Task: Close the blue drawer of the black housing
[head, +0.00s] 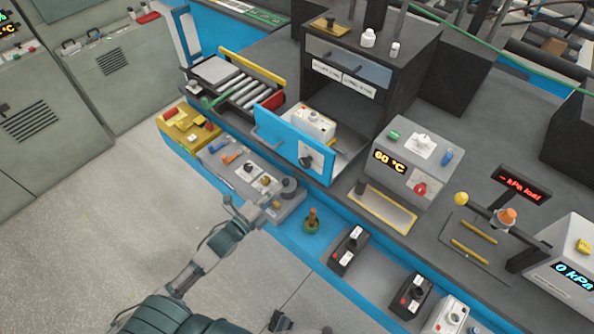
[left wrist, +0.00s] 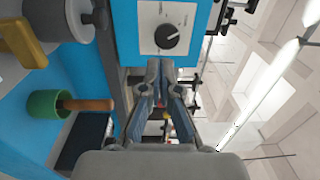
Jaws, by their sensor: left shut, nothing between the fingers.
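The black housing (head: 430,75) stands on the bench at the top of the head view. Its blue drawer (head: 280,140) is pulled out, with a white device (head: 316,123) in it. In the left wrist view the blue front (left wrist: 125,30) and the dial (left wrist: 167,37) lie straight ahead of the fingertips. My left gripper (head: 250,212) is shut and empty, in front of and below the drawer front. I cannot tell whether it touches. My right gripper is not in view.
A grey control box (head: 225,152) with knobs lies below the drawer along the blue bench edge. A green pot with a wooden handle (head: 312,222) stands to its right, also in the wrist view (left wrist: 50,104). A 60 °C unit (head: 410,165) stands right of the drawer.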

